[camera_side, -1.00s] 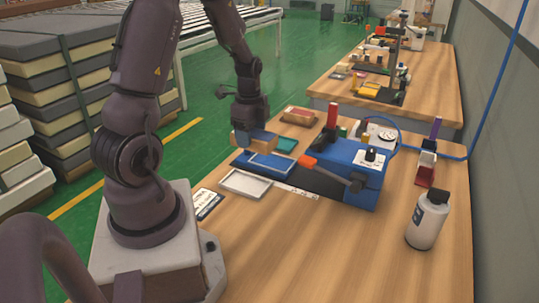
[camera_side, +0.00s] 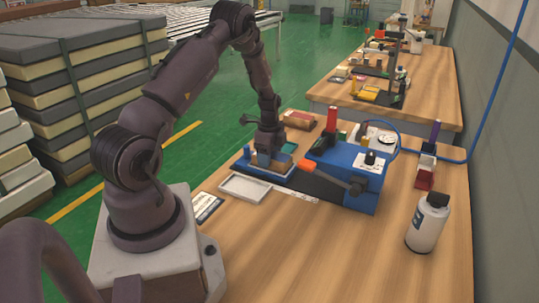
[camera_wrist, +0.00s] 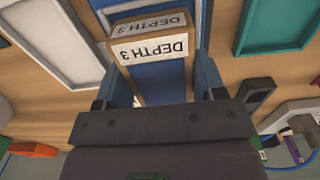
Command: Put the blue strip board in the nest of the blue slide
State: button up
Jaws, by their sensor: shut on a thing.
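In the wrist view my gripper (camera_wrist: 163,85) is shut on a tan-edged board with a blue strip (camera_wrist: 162,78). White labels on its end read "DEPTH 3". In the side view my gripper (camera_side: 268,150) is low over the blue slide (camera_side: 283,176), and the tan edge of the blue strip board (camera_side: 261,159) shows beneath it. The board is at the slide's blue-rimmed nest. My gripper and the board cover much of the nest, so I cannot tell whether the board is seated or just above it.
A white tray (camera_side: 245,187) lies in front of the slide, and a teal tray (camera_side: 288,148) behind it. A blue machine (camera_side: 350,190) with an orange-tipped lever stands to the right. A white bottle (camera_side: 428,222) stands farther right. The front of the table is clear.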

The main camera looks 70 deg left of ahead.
jog(key=shift+f, duration=0.15)
jog(key=o, duration=1)
jog(key=shift+c, duration=0.2)
